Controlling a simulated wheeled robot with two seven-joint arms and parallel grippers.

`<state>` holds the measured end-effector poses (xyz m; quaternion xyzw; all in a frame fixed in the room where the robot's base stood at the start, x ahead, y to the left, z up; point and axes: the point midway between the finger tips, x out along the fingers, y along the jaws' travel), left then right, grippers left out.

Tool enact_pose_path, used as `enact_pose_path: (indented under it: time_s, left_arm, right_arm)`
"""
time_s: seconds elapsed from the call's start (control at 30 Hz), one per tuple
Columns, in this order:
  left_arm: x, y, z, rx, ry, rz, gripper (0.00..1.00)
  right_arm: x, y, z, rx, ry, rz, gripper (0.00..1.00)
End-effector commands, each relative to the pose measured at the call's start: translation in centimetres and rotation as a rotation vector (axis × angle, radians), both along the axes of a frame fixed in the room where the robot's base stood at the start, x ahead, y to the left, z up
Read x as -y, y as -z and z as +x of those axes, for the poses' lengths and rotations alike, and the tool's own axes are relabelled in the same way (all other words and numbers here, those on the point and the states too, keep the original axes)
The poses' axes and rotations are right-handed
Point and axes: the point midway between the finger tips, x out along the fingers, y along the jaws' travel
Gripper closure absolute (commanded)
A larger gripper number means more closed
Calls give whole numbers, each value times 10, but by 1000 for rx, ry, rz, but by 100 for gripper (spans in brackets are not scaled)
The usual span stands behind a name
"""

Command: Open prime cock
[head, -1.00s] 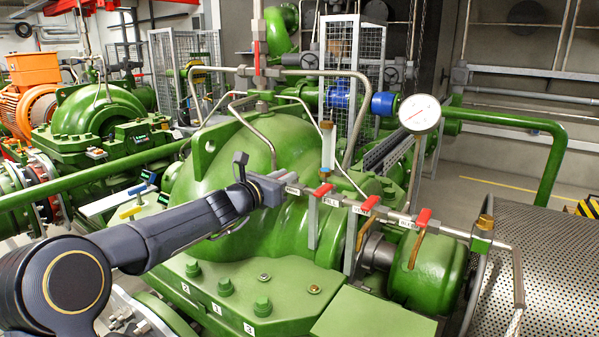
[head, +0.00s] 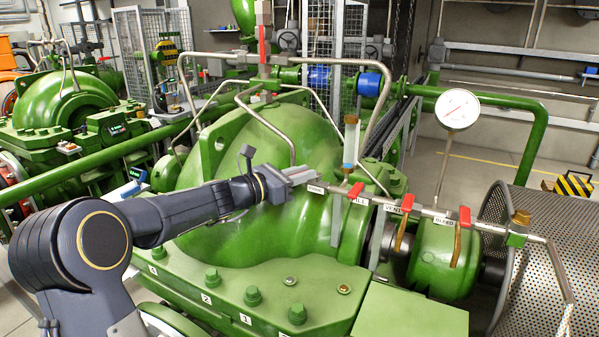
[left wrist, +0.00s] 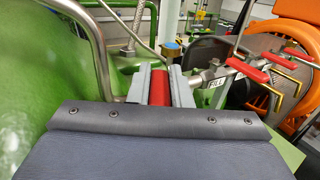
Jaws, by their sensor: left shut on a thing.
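My left gripper (head: 308,175) is at the left end of the thin valve pipe (head: 435,212), just above the PRIME label (head: 316,189). In the left wrist view its two grey jaws (left wrist: 161,78) are shut on a red lever handle (left wrist: 160,90), the prime cock's by its place. In the head view the gripper hides this handle. The FILL lever (head: 355,191), VENT lever (head: 407,203) and BLEED lever (head: 464,216) sit to the right along the same pipe. My right gripper is in neither view.
The large green pump casing (head: 250,225) lies below and behind the gripper. A bent steel pipe (head: 265,122) and a small sight glass (head: 350,143) stand close by. A pressure gauge (head: 457,108) and perforated guard (head: 560,225) are to the right.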

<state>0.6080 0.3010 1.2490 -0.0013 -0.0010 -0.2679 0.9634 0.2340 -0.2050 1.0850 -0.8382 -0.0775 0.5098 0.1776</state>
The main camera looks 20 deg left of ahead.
Motion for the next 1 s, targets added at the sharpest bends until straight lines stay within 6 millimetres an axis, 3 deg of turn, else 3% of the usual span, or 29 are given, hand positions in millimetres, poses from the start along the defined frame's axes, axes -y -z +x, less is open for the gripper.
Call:
enact_pose_path:
  time_s: [0.47, 0.5, 0.63, 1.0]
  left_arm:
    - [0, 1, -1, -2, 4, 4, 100]
    - [0, 1, -1, -2, 3, 4, 78]
    - [0, 1, -1, -2, 4, 2, 61]
    - [-3, 1, -6, -1, 2, 3, 60]
  right_arm:
    - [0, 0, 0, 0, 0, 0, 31]
    - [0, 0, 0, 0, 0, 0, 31]
    - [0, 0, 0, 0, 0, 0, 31]
    - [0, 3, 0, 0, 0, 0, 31]
